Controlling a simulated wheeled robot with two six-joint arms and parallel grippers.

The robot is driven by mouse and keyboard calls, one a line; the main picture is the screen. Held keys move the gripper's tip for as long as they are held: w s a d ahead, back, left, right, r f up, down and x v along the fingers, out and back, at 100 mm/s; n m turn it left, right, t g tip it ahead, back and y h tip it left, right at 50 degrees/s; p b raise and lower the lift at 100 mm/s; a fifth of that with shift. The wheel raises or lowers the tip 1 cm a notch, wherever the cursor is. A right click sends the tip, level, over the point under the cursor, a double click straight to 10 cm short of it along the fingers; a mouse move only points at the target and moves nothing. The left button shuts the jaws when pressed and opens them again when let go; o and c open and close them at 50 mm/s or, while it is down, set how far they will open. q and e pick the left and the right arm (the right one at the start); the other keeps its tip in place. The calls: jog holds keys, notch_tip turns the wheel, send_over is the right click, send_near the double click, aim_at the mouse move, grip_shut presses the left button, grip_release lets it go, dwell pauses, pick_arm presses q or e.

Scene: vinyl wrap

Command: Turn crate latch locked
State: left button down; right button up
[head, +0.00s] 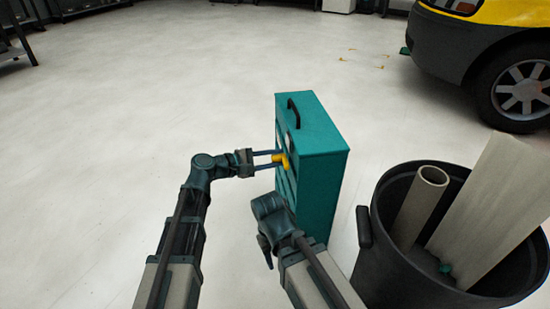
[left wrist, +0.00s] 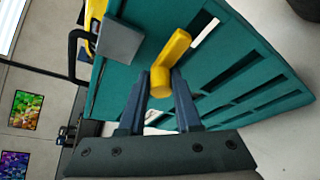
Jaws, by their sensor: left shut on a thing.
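The teal crate (head: 322,180) stands upright on the floor in front of me, with a black handle (head: 293,113) near its top. Its yellow latch (head: 281,161) sticks out from the side facing my left arm. In the left wrist view the latch (left wrist: 171,62) is a bent yellow lever against the slotted teal wall (left wrist: 225,65). My left gripper (head: 275,160) is shut on the latch, its two fingers on either side of the lever's end (left wrist: 161,88). My right arm reaches up close to the crate's near side; its fingertips cannot be made out.
A dark bin (head: 375,255) with a cardboard tube (head: 420,200) and a pale board (head: 500,200) stands right of the crate, close to my right arm. A yellow car (head: 490,50) is at the back right. The floor left of the crate is clear.

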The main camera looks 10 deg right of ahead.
pick_arm(q)
jog(key=shift+n+g+p, duration=0.5)
jog(key=shift+n+p, duration=0.05)
jog(key=shift+n, duration=0.05)
jog(key=shift+n+g+y+p, duration=0.3)
jog(key=shift+n+g+p, duration=0.25)
jog(key=shift+n, duration=0.45)
jog(key=shift+f+n+g+p, duration=0.1)
jog(key=shift+n+g+p, duration=0.3)
jog(key=shift+n+g, duration=0.85)
jog(key=shift+n, duration=0.55)
jog(key=shift+f+n+g, duration=0.1)
jog(key=shift+n+g, duration=0.7)
jog(key=shift+n, duration=0.4)
jog(key=shift+s+n+g+b, duration=0.1)
jog(key=shift+n+g+b, duration=0.4)
jog(key=shift+n+g, duration=0.7)
jog(key=shift+n, duration=0.4)
